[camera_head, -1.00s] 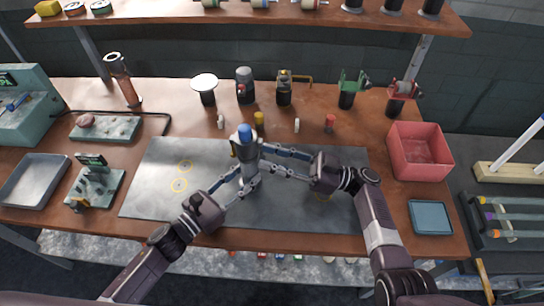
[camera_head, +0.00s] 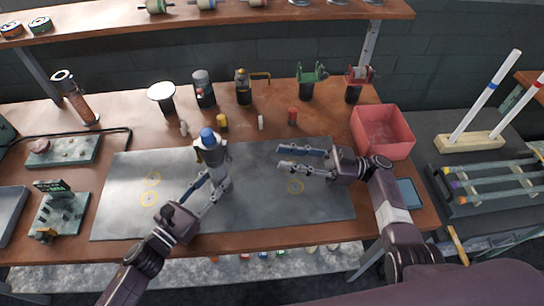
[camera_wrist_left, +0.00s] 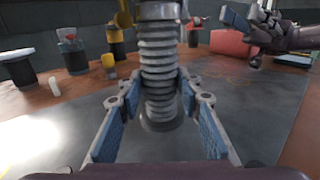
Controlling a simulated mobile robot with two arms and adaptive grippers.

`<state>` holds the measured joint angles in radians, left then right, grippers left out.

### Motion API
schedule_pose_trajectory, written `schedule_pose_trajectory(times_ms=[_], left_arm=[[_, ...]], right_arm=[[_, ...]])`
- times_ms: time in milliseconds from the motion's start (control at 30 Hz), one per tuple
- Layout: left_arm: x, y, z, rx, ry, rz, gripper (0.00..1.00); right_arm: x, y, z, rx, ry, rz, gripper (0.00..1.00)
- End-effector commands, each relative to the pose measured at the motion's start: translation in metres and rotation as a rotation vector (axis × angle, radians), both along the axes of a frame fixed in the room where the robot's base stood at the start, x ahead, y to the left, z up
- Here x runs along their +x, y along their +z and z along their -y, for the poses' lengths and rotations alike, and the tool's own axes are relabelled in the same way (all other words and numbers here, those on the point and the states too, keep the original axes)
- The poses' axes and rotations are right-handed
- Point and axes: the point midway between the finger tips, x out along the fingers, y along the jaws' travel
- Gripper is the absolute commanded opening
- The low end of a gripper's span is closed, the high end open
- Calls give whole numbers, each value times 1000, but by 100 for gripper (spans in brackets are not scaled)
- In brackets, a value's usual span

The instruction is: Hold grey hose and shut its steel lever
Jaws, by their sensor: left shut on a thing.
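The grey ribbed hose (camera_head: 212,160) stands upright on the grey mat (camera_head: 270,215), with a blue top. In the left wrist view the hose (camera_wrist_left: 159,65) fills the space between the finger pads. My left gripper (camera_head: 214,182) is shut on it low down, from the front left. My right gripper (camera_head: 279,157) is open and empty above the mat, to the right of the hose and apart from it. A small yellowish part (camera_wrist_left: 124,15) shows beside the hose's upper end in the left wrist view. I cannot make out the steel lever clearly.
A pink bin (camera_head: 382,135) stands to the right. Small pegs stand behind the mat. The mat is clear between the hose and my right gripper.

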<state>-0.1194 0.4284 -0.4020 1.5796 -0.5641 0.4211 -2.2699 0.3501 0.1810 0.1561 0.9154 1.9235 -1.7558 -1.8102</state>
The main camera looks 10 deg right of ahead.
Motion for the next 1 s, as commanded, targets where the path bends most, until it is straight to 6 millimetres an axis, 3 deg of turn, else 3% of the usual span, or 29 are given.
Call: schedule_pose_trajectory(times_ms=[433,467,633,1000], left_arm=[[0,-1,0,1,-1,-1,0],[0,-1,0,1,-1,-1,34],[0,0,0,1,-1,-1,52],[-4,-1,-3,1,0,-2,53]], right_arm=[[-1,0,5,0,1,0,27],[-1,0,5,0,1,0,27],[-1,0,5,0,1,0,27],[-1,0,5,0,1,0,27]])
